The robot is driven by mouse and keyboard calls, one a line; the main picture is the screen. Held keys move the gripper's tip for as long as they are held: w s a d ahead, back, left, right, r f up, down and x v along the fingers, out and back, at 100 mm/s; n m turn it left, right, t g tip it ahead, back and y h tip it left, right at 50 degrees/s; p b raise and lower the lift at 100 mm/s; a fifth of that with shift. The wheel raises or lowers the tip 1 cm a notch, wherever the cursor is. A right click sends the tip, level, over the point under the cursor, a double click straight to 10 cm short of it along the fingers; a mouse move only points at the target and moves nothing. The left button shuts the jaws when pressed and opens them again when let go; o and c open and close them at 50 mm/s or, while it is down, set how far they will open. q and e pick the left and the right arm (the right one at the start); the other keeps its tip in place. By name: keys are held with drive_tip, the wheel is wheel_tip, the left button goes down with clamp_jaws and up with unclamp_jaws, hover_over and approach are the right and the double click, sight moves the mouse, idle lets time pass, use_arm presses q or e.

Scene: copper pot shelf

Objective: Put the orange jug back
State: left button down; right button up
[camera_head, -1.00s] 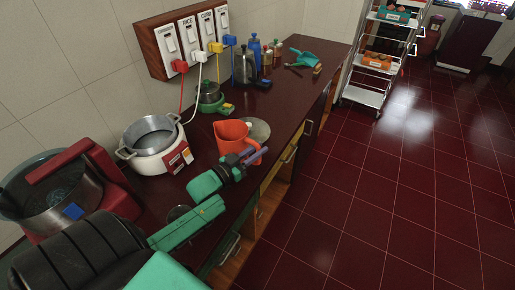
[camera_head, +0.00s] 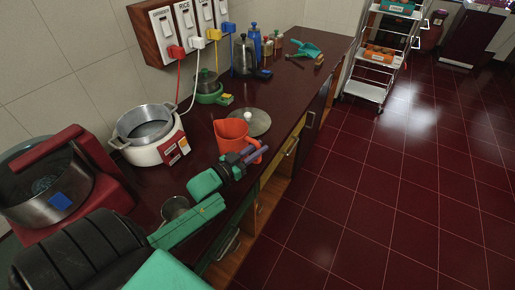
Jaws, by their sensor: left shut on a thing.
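The orange jug (camera_head: 234,134) is upright at the front edge of the dark red counter, its handle on the right side. My left gripper (camera_head: 254,156) reaches in from the lower left and is shut on the jug at its handle side; its fingers partly cover the handle. Whether the jug's base touches the counter is hidden. My right gripper is not in view.
A glass lid (camera_head: 257,122) lies just behind the jug. A white rice cooker (camera_head: 155,140) and a red mixer (camera_head: 60,185) with a steel bowl stand left. A metal cup (camera_head: 174,207) is beside my arm. A wheeled shelf rack (camera_head: 366,90) stands farther back.

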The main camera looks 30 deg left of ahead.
use_arm(q)
drive_tip(key=shift+f, duration=0.25)
drive_tip(key=c, duration=0.7)
unclamp_jaws()
drive_tip(key=b+v, duration=0.1)
drive_tip(key=v, duration=0.6)
drive_tip(key=shift+s, duration=0.25)
